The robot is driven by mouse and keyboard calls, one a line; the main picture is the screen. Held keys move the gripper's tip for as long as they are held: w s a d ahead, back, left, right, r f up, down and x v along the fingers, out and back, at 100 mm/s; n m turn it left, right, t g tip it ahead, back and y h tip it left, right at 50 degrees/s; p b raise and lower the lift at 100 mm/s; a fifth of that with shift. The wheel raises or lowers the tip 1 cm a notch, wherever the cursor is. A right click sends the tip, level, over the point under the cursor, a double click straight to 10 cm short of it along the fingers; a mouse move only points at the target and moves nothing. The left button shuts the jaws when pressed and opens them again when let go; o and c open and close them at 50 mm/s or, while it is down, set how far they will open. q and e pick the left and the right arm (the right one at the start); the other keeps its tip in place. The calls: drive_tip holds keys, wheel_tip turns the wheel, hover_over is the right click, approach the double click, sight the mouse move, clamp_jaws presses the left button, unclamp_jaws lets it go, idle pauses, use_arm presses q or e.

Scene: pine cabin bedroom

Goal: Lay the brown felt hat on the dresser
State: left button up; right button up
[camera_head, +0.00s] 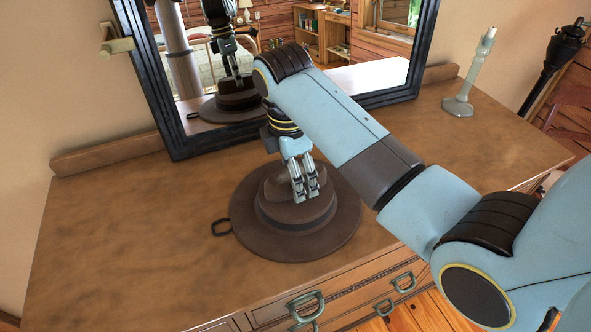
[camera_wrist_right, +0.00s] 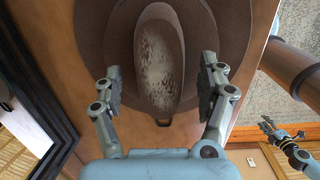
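The brown felt hat (camera_head: 285,232) rests brim-down on the wooden dresser (camera_head: 120,245), near its front edge. Its creased crown points up and fills the upper middle of the right wrist view (camera_wrist_right: 160,60). My right gripper (camera_head: 305,196) is over the crown, fingers pointing down. In the right wrist view its two fingers (camera_wrist_right: 164,85) stand apart on either side of the crown, with gaps between. My left gripper (camera_wrist_right: 282,130) shows small at the lower right of the right wrist view; whether it is open is unclear. It is not in the head view.
A dark-framed mirror (camera_head: 170,125) stands at the back of the dresser and reflects the hat and my arm. A dark loop (camera_head: 221,228) lies beside the brim's left. A pale candlestick (camera_head: 466,85) stands at the back right. The dresser top's left side is clear.

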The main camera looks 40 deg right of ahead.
drive_tip(key=r, duration=0.7)
drive_tip(key=shift+a+r, duration=0.25)
drive_tip(key=shift+a, duration=0.1)
drive_tip(key=shift+s+f, duration=0.1)
